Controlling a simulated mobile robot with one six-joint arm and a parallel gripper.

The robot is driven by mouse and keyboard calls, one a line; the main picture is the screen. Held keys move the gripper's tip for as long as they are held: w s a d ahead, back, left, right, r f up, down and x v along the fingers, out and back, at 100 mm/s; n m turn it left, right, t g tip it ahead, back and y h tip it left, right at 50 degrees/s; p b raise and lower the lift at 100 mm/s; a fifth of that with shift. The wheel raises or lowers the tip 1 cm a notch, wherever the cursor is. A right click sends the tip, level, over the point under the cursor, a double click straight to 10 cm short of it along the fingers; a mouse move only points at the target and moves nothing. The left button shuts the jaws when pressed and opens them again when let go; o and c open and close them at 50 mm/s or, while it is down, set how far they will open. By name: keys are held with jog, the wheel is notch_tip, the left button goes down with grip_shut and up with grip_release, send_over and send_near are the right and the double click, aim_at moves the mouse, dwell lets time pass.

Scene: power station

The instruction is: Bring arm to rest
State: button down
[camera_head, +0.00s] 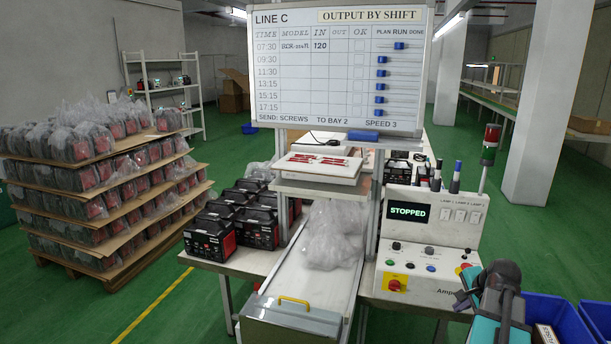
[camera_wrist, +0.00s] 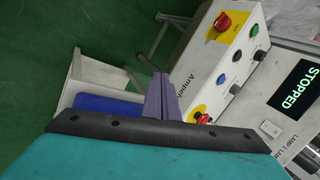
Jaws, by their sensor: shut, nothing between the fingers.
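My gripper (camera_wrist: 161,98) shows in the wrist view with its two grey-purple fingers together and nothing between them. In the head view my teal and dark arm stands at the lower right, in front of the right end of the control panel (camera_head: 425,238); the fingers are hard to make out there. In the wrist view the control panel (camera_wrist: 208,75) lies rotated beyond and to the right of the fingers. Its screen reads STOPPED. I cannot tell how far the fingertips are from the panel.
Blue bins (camera_head: 555,315) stand at the lower right beside my arm. A conveyor (camera_head: 310,285) carries plastic-wrapped items. Black and red units (camera_head: 212,238) stand on the table left of it. A whiteboard (camera_head: 335,75) rises behind. A loaded pallet stack (camera_head: 100,190) stands left, with green floor between.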

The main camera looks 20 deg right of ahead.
jog(key=a+f+n+g+y, duration=0.45)
jog(key=a+f+n, duration=0.55)
jog(key=a+f, duration=1.9)
jog(key=s+a+f+n+g+h, duration=0.1)
jog(key=s+a+f+n+g, duration=0.2)
jog(key=s+a, duration=0.7)
jog(key=s+a+f+n+g+h, duration=0.1)
jog(key=s+a+f+n+g, duration=0.3)
jog(key=s+a+f+n, duration=0.3)
jog(key=s+a+f+b, duration=0.1)
jog(key=s+a+f, duration=0.2)
jog(key=s+f, duration=0.2)
jog(key=shift+h, duration=0.35)
jog(key=shift+s+a, duration=0.15)
